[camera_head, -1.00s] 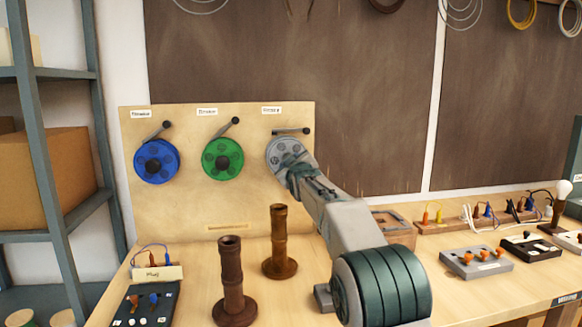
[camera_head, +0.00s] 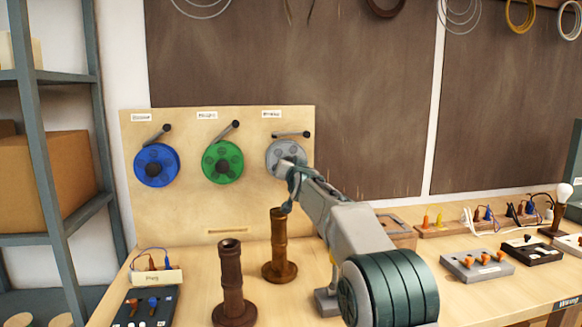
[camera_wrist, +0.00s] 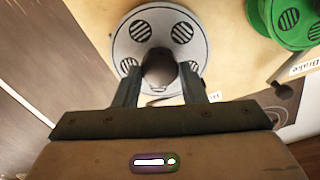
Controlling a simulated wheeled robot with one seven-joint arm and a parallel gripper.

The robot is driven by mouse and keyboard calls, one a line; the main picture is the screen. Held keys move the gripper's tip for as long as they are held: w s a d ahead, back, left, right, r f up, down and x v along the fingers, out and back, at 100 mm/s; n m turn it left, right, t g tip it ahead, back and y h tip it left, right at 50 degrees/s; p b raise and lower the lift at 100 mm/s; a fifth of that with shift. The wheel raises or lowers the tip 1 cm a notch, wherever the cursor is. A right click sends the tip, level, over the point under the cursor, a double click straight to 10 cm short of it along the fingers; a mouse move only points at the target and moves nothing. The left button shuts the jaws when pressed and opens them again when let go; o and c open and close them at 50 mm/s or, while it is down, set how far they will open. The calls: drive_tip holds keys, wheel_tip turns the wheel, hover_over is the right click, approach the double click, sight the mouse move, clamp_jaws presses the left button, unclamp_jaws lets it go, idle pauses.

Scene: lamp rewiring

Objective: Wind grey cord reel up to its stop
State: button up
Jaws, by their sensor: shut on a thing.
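The grey cord reel (camera_head: 279,152) is mounted at the right of the upright wooden board. It has dark striped round marks and a central hub. My gripper (camera_head: 289,174) reaches it from the lower right. In the wrist view, the grey reel (camera_wrist: 142,35) is directly ahead, and my gripper (camera_wrist: 160,88) has its two fingers on either side of the dark round hub (camera_wrist: 160,68), shut on it. The fingers cover part of the reel's lower face there. A brake lever (camera_head: 290,134) with a dark knob lies nearly level above the reel.
A green reel (camera_head: 222,161) and a blue reel (camera_head: 157,165) hang to the left, their levers tilted. Two brown turned posts (camera_head: 230,280) (camera_head: 279,245) stand on the bench, one close to my arm. Switch boxes (camera_head: 476,265) lie to the right.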

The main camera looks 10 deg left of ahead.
drive_tip(key=m, duration=0.8)
drive_tip(key=shift+f+m+p, duration=0.1)
drive_tip(key=shift+m+p, duration=0.2)
drive_tip(key=shift+m, duration=0.1)
idle(0.4)
drive_tip(key=o, duration=1)
drive_tip(key=shift+s, duration=0.1)
drive_tip(key=b+v, duration=0.5)
drive_tip(key=v, duration=0.8)
drive_tip(key=shift+s+b, duration=0.3)
drive_tip(key=shift+b, duration=0.1)
drive_tip(key=shift+d, duration=0.15)
